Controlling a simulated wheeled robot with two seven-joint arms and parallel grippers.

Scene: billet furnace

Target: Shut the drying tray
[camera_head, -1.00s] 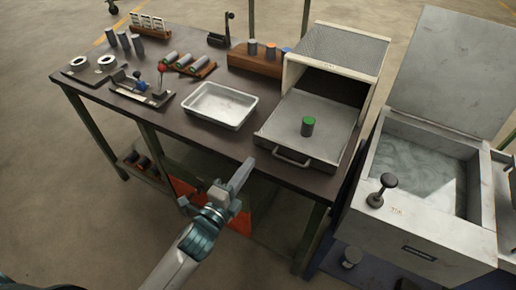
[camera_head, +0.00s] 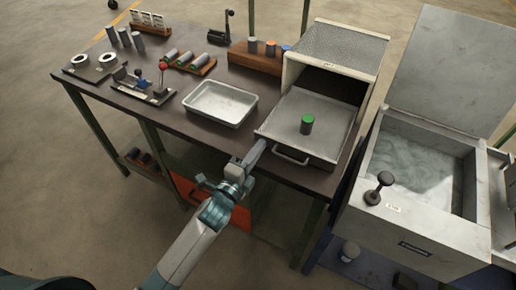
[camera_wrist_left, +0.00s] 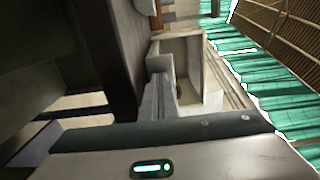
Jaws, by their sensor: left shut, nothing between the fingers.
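The drying tray (camera_head: 284,118) is a grey metal drawer, pulled out of the front of a box-shaped dryer (camera_head: 345,45) on the workbench. A dark cylinder with a green top (camera_head: 307,125) stands upright on it. The tray's bar handle (camera_head: 291,156) is at its front edge. My left gripper (camera_head: 254,156) is shut and empty, at the tray's front left corner, just left of the handle. I cannot tell whether it touches the tray. The left wrist view shows the dryer (camera_wrist_left: 181,47) ahead, seen sideways. My right gripper is not in view.
A shallow metal pan (camera_head: 221,103) lies on the bench left of the tray. A wooden block with cylinders (camera_head: 257,60) stands behind. An open-lidded tank (camera_head: 415,215) stands close on the right. Floor is clear left of the bench.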

